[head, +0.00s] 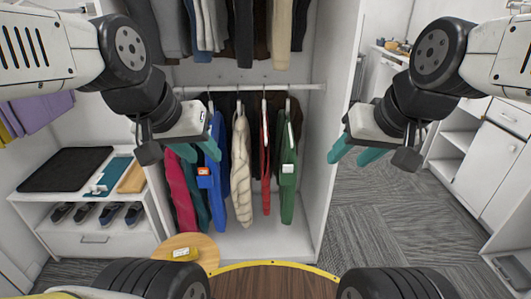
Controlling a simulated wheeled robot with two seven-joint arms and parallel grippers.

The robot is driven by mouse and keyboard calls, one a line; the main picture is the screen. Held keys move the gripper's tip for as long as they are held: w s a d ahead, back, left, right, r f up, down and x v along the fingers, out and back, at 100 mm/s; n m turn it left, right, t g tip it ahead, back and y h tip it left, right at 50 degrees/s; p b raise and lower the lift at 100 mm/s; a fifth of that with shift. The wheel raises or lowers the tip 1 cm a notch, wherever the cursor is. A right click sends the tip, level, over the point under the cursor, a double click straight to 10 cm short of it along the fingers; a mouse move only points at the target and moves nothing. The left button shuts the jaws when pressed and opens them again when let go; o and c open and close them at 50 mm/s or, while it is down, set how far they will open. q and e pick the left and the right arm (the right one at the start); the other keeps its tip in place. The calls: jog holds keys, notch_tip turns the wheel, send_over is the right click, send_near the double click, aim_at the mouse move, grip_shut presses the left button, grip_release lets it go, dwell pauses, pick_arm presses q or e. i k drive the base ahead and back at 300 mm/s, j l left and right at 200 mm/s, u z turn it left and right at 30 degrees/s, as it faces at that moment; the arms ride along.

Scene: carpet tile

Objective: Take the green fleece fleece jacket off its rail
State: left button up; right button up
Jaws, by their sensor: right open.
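The green fleece jacket (288,190) hangs at the right end of the row of clothes on the lower white rail (309,87). It has a pale tag on its front. My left gripper (197,151) is left of the green jacket, in front of the red, teal and blue garments. Its teal fingers are apart, with nothing clearly held. My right gripper (352,154) is to the right of the green jacket, past the wardrobe's right side panel in the picture. It is open and empty. Neither gripper appears to touch the green jacket.
A red garment (266,165) hangs close to the green jacket's left, then a cream jacket (241,175) and a blue jacket (214,190). The wardrobe's right panel (329,130) stands right of the green jacket. A round wooden table (205,249) is at the lower left.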

aim_at(285, 154)
jog(key=i+l+u, duration=0.25)
jog(key=u, duration=0.15)
jog(key=i+l+u, duration=0.6)
jog(key=l+u, duration=0.2)
